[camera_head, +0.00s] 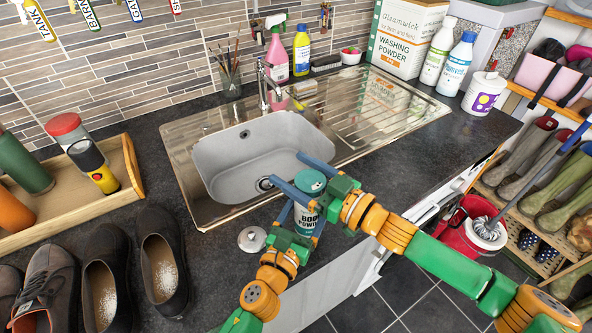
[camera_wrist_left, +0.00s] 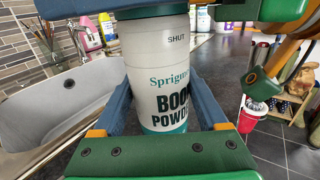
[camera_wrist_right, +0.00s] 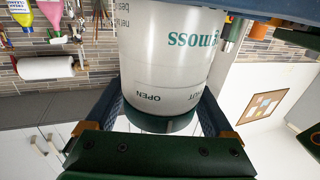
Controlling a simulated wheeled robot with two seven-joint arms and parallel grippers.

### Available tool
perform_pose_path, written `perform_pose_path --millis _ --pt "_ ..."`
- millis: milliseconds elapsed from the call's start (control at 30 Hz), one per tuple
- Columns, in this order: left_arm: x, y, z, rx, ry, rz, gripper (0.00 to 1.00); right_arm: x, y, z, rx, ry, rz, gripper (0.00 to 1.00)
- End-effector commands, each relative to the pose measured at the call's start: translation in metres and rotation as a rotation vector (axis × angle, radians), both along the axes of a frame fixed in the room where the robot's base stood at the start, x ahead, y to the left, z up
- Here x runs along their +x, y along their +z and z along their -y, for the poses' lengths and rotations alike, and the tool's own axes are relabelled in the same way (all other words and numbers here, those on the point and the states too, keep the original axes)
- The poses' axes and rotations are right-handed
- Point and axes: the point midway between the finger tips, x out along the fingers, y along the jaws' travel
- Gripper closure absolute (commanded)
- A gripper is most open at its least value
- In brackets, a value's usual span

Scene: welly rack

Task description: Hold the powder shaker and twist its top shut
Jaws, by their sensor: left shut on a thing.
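The powder shaker (camera_head: 305,222) is a pale grey tub with a teal top (camera_head: 311,181) and dark lettering, upright near the counter's front edge by the sink. My left gripper (camera_head: 304,211) is shut on its body, which also shows between the fingers in the left wrist view (camera_wrist_left: 158,82). "SHUT" is printed below the top there. My right gripper (camera_head: 286,168) is open, its fingers on either side of the top. In the right wrist view the shaker (camera_wrist_right: 165,55) appears upside down, with "OPEN" near the top's edge.
The sink (camera_head: 262,155) lies just behind the shaker. A round white disc (camera_head: 252,239) lies on the counter to its left. Shoes (camera_head: 105,290) and a wooden tray (camera_head: 128,165) fill the left side. A red bucket (camera_head: 462,238) stands beyond the counter at right.

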Motion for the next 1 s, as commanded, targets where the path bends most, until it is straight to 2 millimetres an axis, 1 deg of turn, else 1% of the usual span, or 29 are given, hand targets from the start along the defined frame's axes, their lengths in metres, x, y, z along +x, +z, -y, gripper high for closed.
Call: perform_pose_path --millis 33,67,100,167,200,233,433,567,1000 --pt "0.0000 -0.0008 -0.0002 0.001 0.001 -0.002 0.89 -0.0001 -0.0001 0.0001 0.000 0.000 0.000 0.30" --pt "0.0000 -0.0008 -0.0002 0.001 0.001 -0.002 0.89 -0.0001 -0.0001 0.0001 0.000 0.000 0.000 0.38" --pt "0.0000 -0.0008 -0.0002 0.001 0.001 -0.002 0.89 -0.0002 -0.0001 0.0001 0.000 0.000 0.000 0.49" --pt "0.0000 -0.0008 -0.0002 0.001 0.001 -0.002 0.89 -0.0003 -0.0001 0.0000 0.000 0.000 0.000 0.65" --pt "0.0000 -0.0008 -0.0002 0.001 0.001 -0.002 0.89 -0.0004 -0.0001 0.0000 0.000 0.001 0.000 0.76" --pt "0.0000 -0.0008 -0.0002 0.001 0.001 -0.002 0.89 -0.0004 -0.0001 0.0000 0.001 0.001 0.001 0.81" --pt "0.0000 -0.0008 -0.0002 0.001 0.001 -0.002 0.89 -0.0012 0.0001 -0.0019 0.005 -0.014 0.000 0.81" --pt "-0.0001 -0.0008 0.0001 0.001 0.000 -0.002 0.89 -0.0011 0.0008 -0.0030 0.010 -0.062 0.001 0.81" --pt "-0.0005 -0.0008 0.0011 0.001 -0.003 -0.001 0.89 0.0064 0.0023 0.0052 0.015 -0.357 0.002 0.81"
